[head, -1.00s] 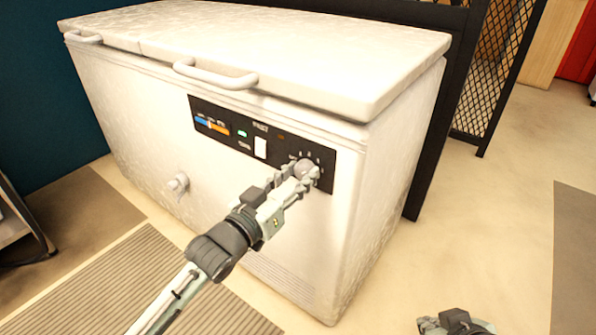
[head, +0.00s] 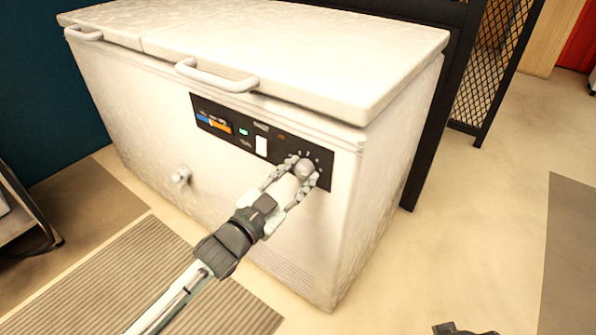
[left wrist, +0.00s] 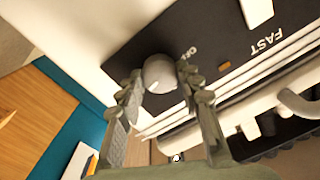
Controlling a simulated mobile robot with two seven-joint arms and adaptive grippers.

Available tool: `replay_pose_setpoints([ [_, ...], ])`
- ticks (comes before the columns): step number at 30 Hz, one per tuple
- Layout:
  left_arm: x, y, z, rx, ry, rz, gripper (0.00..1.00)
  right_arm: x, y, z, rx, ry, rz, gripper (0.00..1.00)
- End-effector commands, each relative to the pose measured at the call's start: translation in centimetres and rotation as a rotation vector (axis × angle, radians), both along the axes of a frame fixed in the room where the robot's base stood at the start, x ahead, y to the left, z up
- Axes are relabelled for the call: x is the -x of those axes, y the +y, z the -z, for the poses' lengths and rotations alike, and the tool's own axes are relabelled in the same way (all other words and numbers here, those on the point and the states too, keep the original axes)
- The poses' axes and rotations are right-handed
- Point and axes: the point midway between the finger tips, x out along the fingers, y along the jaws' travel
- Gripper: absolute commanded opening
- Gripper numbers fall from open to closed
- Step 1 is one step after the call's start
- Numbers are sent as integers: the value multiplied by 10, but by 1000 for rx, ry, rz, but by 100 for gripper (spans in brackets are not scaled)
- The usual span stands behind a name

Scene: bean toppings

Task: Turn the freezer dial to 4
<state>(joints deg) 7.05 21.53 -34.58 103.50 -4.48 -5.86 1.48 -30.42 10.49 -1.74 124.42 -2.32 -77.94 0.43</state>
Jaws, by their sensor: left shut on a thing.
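The white chest freezer (head: 140,125) has a black control panel (head: 326,166) on its front. The round grey freezer dial (head: 304,168) is at the panel's right end; it also shows in the left wrist view (left wrist: 160,73), with an "OFF" label beside it. My left gripper (head: 297,178) is shut on the dial, one finger on each side; its fingers also show in the left wrist view (left wrist: 157,85). I cannot read which number the dial points to. Part of my right gripper (head: 455,329) shows at the bottom edge, its fingers not clear.
A white switch (head: 262,146) and a green light (head: 243,132) are left of the dial. The lid handle (head: 215,78) juts out above the panel. A black mesh partition (head: 490,75) stands to the right. The floor (head: 460,220) at right is clear.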

Motion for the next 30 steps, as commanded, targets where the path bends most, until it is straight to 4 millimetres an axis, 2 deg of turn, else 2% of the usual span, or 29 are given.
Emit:
replay_pose_setpoints([
  [15,0,-1,0,-18,-15,0,6,-1,0,3,-2,-1,-1,0],
  [16,0,-1,0,-18,-15,0,36,-1,0,3,-2,-1,-1,0],
  [21,0,-1,0,-17,-14,0,56,-1,0,3,-2,-1,-1,0],
  [30,1,1,0,-17,-13,0,56,0,1,4,-4,3,-1,0],
])
